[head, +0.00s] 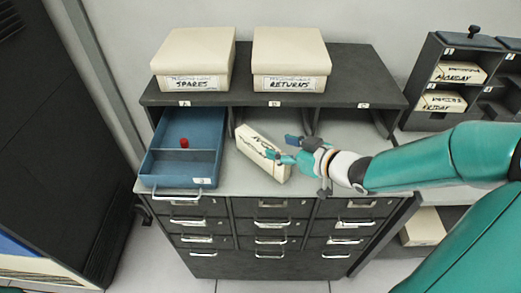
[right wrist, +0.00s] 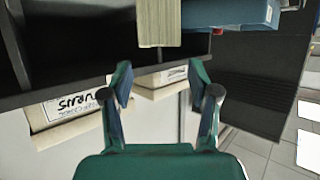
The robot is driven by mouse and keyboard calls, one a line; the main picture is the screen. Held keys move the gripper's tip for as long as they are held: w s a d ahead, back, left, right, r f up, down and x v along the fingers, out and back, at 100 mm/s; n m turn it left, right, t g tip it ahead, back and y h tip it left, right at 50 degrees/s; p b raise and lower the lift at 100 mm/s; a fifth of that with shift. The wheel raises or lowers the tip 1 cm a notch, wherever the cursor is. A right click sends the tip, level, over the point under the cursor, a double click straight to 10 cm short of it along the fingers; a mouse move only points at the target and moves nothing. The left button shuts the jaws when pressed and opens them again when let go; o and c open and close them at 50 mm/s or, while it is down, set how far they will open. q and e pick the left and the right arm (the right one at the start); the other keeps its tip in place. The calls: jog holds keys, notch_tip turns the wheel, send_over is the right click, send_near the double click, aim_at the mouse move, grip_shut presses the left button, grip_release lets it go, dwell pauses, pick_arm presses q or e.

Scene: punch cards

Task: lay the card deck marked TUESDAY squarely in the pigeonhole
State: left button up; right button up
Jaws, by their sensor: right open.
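The card deck (head: 258,150), a cream block with dark handwriting that I read only in part, lies askew on the grey ledge below label B. Its far end is at the middle pigeonhole (head: 283,113) and its near end points toward the front right. My right gripper (head: 283,148) is open beside the deck's right side, its fingertips overlapping the deck's edge in the head view. In the right wrist view the deck (right wrist: 159,22) shows beyond and between the spread fingers, with nothing between the pads. I cannot tell whether a finger touches it. My left gripper is out of view.
A blue tray (head: 172,168) with a red knob stands left of the deck. SPARES (head: 196,55) and RETURNS (head: 290,55) boxes sit on the cabinet top. The ledge below the right pigeonhole (head: 348,126) looks clear. A rack (head: 427,60) holding MONDAY and FRIDAY decks stands at right.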

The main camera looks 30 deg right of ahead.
aim_at(260, 140)
jog(key=p+x, duration=0.1)
jog(key=x, duration=0.8)
jog(key=shift+w+f, duration=0.1)
jog(key=shift+w, duration=0.05)
grip_shut()
